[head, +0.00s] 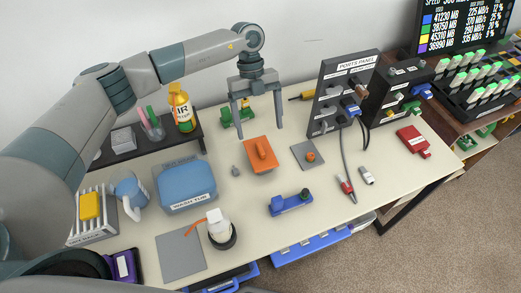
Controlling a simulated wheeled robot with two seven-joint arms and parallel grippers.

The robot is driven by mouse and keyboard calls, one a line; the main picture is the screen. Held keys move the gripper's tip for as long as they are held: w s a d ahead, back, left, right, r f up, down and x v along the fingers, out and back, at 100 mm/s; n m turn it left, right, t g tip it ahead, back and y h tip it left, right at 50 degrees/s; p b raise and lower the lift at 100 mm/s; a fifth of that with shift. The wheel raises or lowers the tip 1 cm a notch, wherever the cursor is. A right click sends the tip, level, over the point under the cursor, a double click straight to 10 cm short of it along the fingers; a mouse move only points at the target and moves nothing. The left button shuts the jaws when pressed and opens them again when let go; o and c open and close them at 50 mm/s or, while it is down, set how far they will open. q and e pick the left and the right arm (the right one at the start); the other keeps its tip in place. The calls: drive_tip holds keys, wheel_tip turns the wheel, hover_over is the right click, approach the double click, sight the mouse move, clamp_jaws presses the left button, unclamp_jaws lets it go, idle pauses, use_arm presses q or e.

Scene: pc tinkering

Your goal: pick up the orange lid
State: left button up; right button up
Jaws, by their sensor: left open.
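The orange lid (261,155) is a flat orange plate with a raised handle, lying on the table right of the blue wash tub (186,186). My left gripper (258,134) hangs above and behind the lid with its two fingers pointing down, spread apart and empty. The fingers look apart from the lid, though the exact height is hard to judge. My right gripper is not in view.
A ports panel (343,85) stands right of the lid. A grey pad (308,155) with an orange knob lies near it. A small grey piece (235,171) sits left of the lid. A blue tool (290,203) lies in front. A green object (228,116) is behind.

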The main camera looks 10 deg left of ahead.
sight(260, 148)
use_arm(q)
drive_tip(key=shift+p+x, duration=0.35)
drive_tip(key=shift+x, duration=0.75)
drive_tip(key=shift+s+d+f, duration=0.1)
drive_tip(key=shift+s+f, duration=0.15)
drive_tip(key=shift+f, duration=0.35)
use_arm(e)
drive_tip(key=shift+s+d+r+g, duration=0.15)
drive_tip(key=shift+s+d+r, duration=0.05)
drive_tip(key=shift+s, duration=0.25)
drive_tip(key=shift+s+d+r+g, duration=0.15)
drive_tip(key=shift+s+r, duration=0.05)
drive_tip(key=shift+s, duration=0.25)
use_arm(q)
drive_tip(key=shift+s+f+p, duration=0.3)
drive_tip(key=shift+f+p, duration=0.4)
drive_tip(key=shift+p, duration=0.1)
drive_tip(key=shift+a+p+x, duration=0.2)
drive_tip(key=shift+p+x, duration=0.35)
drive_tip(key=shift+x, duration=1.35)
drive_tip(key=shift+w, duration=0.1)
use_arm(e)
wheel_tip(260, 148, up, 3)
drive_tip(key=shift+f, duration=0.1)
use_arm(q)
drive_tip(key=shift+c, duration=0.4)
